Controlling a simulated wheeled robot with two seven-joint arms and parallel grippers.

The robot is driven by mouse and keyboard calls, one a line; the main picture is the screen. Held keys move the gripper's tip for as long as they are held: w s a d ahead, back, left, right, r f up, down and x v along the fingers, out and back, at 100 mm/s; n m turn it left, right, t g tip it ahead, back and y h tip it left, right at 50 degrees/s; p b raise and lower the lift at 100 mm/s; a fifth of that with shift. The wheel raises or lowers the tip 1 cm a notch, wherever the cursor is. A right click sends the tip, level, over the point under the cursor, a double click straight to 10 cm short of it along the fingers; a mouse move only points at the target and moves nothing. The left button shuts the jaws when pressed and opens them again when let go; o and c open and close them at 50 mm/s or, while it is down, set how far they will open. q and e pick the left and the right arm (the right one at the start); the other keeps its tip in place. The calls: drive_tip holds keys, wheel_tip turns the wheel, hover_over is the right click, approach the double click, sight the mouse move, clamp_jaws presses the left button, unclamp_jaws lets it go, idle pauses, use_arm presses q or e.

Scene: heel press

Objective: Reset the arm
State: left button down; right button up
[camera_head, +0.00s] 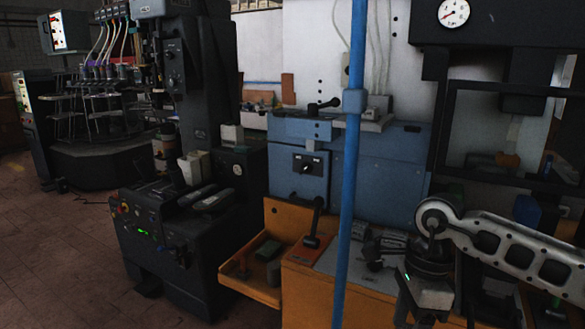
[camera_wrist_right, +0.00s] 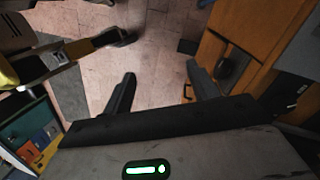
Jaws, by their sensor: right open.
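My right arm (camera_head: 500,245) reaches in from the right edge of the head view, in front of the orange workbench. Its pale perforated link runs left to a round joint, with dark wrist parts below. In the right wrist view, my right gripper (camera_wrist_right: 160,84) has its two dark fingers spread wide. Nothing is between them; they are over the tiled floor, left of an orange-brown cabinet. I see no left arm or left gripper in the head view. A pale and yellow part with a dark end shows at the upper left of the wrist view; I cannot tell what it is.
The blue machine (camera_head: 390,165) stands behind the orange bench (camera_head: 310,300). A blue vertical pole (camera_head: 352,150) rises in front of them. A dark machine with buttons (camera_head: 170,245) stands to the left. Open tiled floor (camera_head: 50,250) lies at the lower left.

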drive_tip(key=s+a+f+g+y, duration=0.25)
drive_tip(key=s+a+y, duration=0.2)
drive_tip(key=a, duration=0.55)
drive_tip(key=s+a+r+m+t+y, duration=0.1)
drive_tip(key=a+r+m+t+y, duration=0.2)
drive_tip(key=a+m+y, duration=0.35)
drive_tip(key=s+a+r+m+t+y, duration=0.2)
drive_tip(key=a+r+m+t+y, duration=0.15)
drive_tip(key=a+m+y, duration=0.35)
drive_tip(key=w+d+f+m+t+h, duration=0.2)
drive_tip(key=d+f+m+t+h, duration=0.4)
drive_tip(key=m, duration=0.6)
drive_tip(key=w+d+f+m+t+h, duration=0.2)
drive_tip(key=d+m+t, duration=0.2)
drive_tip(key=m+t, duration=0.6)
drive_tip(key=s+d+f+m+g+h, duration=0.4)
drive_tip(key=s+d+f+m, duration=0.1)
drive_tip(key=f, duration=0.4)
drive_tip(key=s+d+f+m+g+h, duration=0.4)
drive_tip(key=s+f+m, duration=0.3)
drive_tip(key=f+m, duration=0.2)
drive_tip(key=shift+d+m+h, duration=0.4)
drive_tip(key=shift+d+m, duration=0.05)
